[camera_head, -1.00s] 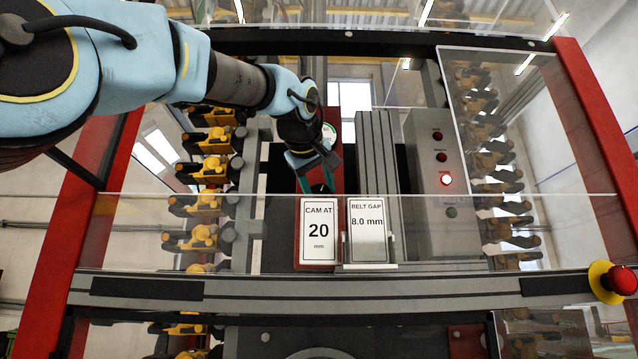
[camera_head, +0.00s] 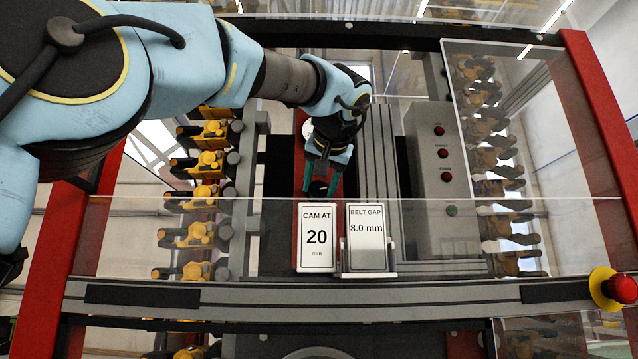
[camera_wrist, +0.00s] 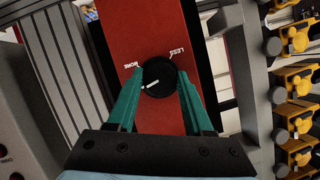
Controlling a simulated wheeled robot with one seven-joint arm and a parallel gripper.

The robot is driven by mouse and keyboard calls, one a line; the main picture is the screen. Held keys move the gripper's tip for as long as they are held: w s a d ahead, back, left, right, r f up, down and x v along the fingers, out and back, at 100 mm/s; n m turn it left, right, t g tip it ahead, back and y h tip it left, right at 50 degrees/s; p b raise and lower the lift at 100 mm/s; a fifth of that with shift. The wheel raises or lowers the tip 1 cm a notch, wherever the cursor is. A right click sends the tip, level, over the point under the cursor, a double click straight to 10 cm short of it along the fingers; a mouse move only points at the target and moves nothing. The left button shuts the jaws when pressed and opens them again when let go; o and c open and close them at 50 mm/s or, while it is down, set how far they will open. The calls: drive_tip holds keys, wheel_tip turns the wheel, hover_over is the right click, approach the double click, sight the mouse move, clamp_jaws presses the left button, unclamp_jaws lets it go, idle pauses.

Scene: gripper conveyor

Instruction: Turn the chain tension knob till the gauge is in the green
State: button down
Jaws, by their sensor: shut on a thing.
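The black knob (camera_wrist: 158,77) sits on a red plate (camera_wrist: 140,30) between the printed words MORE and LESS. Its white pointer line points to the lower left in the wrist view, on the MORE side. My gripper (camera_wrist: 160,74) is shut on the knob, one teal finger on each side. In the head view my gripper (camera_head: 318,187) reaches down to the red plate behind the clear panel. A white round face (camera_head: 306,130), possibly the gauge, shows beside my wrist. It is mostly hidden, and I cannot read it.
A CAM AT 20 mm card (camera_head: 317,237) and a BELT GAP 8.0 mm card (camera_head: 367,237) stand in front. A grey box (camera_head: 440,190) with several buttons is to the right. A chain of yellow grippers (camera_head: 205,165) runs on the left. A red emergency button (camera_head: 622,289) is at far right.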

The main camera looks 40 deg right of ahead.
drive_tip(key=m+t+y, duration=0.1)
drive_tip(key=m, duration=0.2)
drive_tip(key=shift+s+d+f+t, duration=0.1)
drive_tip(key=shift+t, duration=0.3)
drive_tip(key=m+t+b, duration=0.1)
drive_tip(key=m+t, duration=0.1)
drive_tip(key=m, duration=0.1)
drive_tip(key=shift+m+y, duration=0.4)
drive_tip(key=shift+c, duration=1.4)
unclamp_jaws()
drive_tip(key=b+v, duration=0.3)
drive_tip(key=v, duration=0.7)
drive_tip(key=shift+s, duration=0.4)
